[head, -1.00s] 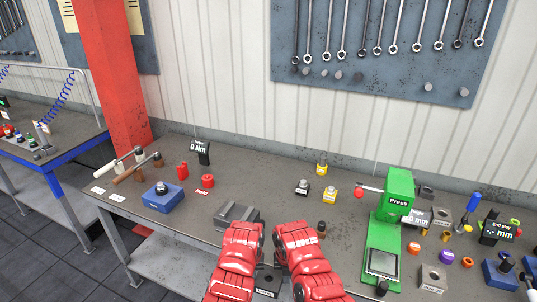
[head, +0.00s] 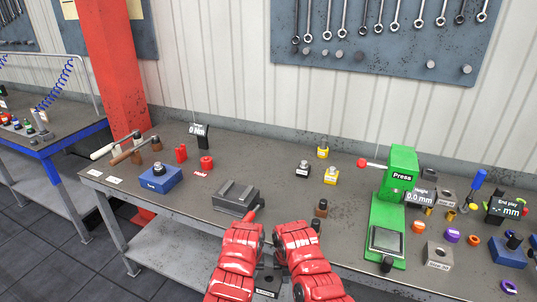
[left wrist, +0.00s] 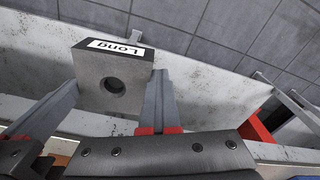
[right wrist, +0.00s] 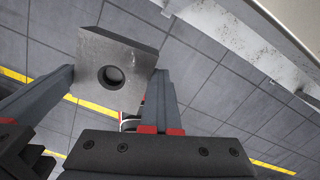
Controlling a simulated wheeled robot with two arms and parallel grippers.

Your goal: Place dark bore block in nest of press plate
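In the right wrist view a dark grey block with a round bore (right wrist: 96,88) sits between the fingers of my right gripper (right wrist: 112,74), which is shut on it. In the left wrist view my left gripper (left wrist: 112,86) is shut on a grey bored block labelled "Long" (left wrist: 95,88). In the head view a dark block with a pale label (head: 268,277) shows between my red forearms; the fingertips are hidden there. The green press (head: 402,172) stands on the bench to the right, with a square grey nest (head: 387,240) on its green plate (head: 384,212). No block is in the nest.
Bored blocks (head: 437,256), coloured rings (head: 452,236) and gauges crowd the bench right of the press. A grey fixture (head: 236,197) and blue base (head: 160,180) stand to the left.

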